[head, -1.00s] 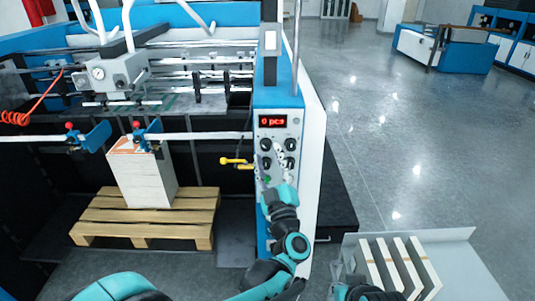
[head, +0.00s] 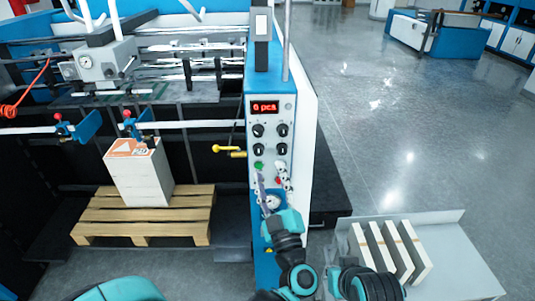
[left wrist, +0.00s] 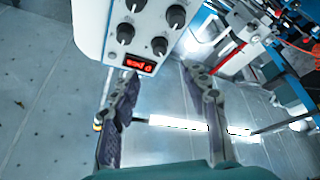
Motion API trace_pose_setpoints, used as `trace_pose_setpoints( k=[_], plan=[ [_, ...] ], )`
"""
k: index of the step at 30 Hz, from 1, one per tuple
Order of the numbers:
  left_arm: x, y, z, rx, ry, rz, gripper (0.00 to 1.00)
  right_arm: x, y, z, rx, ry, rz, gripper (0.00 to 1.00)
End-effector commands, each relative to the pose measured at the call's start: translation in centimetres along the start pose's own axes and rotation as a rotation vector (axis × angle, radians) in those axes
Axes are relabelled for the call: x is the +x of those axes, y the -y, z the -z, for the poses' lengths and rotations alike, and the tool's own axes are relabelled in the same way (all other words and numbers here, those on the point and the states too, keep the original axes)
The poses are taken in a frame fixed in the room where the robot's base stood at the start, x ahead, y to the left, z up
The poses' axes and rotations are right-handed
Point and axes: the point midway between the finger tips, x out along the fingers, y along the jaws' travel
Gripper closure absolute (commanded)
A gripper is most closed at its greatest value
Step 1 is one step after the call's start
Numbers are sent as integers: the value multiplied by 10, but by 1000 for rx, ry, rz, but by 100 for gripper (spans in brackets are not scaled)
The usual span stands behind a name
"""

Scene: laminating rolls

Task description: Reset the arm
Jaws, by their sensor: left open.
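My left gripper (head: 271,192) is open in front of the lower part of the control panel (head: 286,105) of the machine. In the left wrist view its two dark fingers (left wrist: 165,80) are spread, with nothing between them but floor and a bright bar behind. The panel (left wrist: 150,25) appears upside down there, with black knobs and a red display. My right arm (head: 367,284) shows at the bottom, beside the white boards; its fingers are too unclear to tell open from shut.
A stack of white sheets (head: 140,180) stands on a wooden pallet (head: 120,232) at the left. Several white boards (head: 392,255) stand on a grey tray (head: 470,270) at the lower right. Yellow handles (head: 230,151) stick out left of the panel.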

Motion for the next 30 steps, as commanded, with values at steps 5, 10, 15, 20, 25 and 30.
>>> trace_pose_setpoints(
  k=[5,10,15,20,25,30],
  plan=[
    [5,-2,3,10,11,-34,54,4,0,-3,0,0,0,100],
    [19,-10,7,83,130,-214,54,22,0,-16,0,0,0,100],
    [1,25,-13,262,428,-349,54,45,0,-32,0,0,0,100],
    [-56,122,-38,450,786,-266,54,65,0,-46,0,0,0,100],
    [-127,228,-37,576,1082,-47,54,78,0,-56,0,0,0,100],
    [-183,295,-22,634,1252,152,54,86,0,-61,0,0,0,100]
  ],
)
